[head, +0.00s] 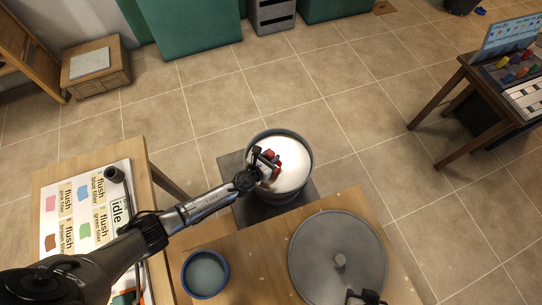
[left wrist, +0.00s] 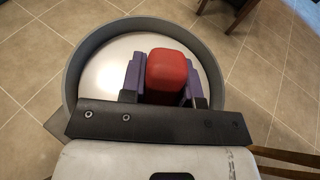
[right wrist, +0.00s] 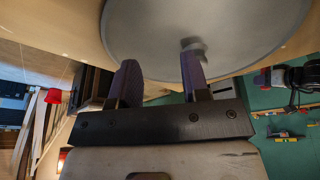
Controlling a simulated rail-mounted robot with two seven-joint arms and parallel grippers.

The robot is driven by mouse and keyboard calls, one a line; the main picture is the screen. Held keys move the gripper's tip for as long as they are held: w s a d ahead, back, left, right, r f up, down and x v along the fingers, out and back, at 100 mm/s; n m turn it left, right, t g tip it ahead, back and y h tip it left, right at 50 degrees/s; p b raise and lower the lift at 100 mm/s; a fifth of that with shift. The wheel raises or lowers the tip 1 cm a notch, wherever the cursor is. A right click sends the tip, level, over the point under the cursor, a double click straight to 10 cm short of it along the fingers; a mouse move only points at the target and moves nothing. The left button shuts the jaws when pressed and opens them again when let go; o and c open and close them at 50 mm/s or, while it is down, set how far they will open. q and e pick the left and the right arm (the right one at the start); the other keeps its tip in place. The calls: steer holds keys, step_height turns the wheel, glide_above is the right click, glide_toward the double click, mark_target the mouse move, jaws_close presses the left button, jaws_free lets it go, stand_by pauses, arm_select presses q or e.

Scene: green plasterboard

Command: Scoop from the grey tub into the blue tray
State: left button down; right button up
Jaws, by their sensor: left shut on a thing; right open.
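The grey tub (head: 310,160) stands on a dark square base and holds white material. My left gripper (head: 266,166) is over the tub's opening, shut on a red handle (left wrist: 167,72). The rest of the scoop is hidden below the handle, so I cannot tell whether it touches the white material. The tub's rim also shows around the gripper in the left wrist view (left wrist: 72,75). The blue tray (head: 205,272), a round blue-rimmed dish, sits on the wooden table and looks empty. My right gripper (right wrist: 160,80) is open, close to the knob of a grey lid (right wrist: 140,35).
The round grey lid lies on the wooden table (head: 259,265), right of the tray. A board with coloured filler labels (head: 88,205) lies on the left table. A small table with coloured items (head: 505,85) stands far right. Tiled floor beyond the tub is clear.

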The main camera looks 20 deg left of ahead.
arm_select(q)
steer(key=shift+f, duration=0.35)
steer(key=shift+r, duration=0.15)
steer(key=shift+r+t+h+b, duration=0.15)
steer(key=shift+r+t, duration=0.4)
steer(key=shift+r, duration=1.55)
steer(key=shift+r+t+h+b, duration=0.1)
steer(key=shift+r+t, duration=0.4)
steer(key=shift+r, duration=1.65)
steer(key=shift+r+t+h+b, duration=0.15)
steer(key=shift+r+t, duration=0.4)
steer(key=shift+r, duration=1.7)
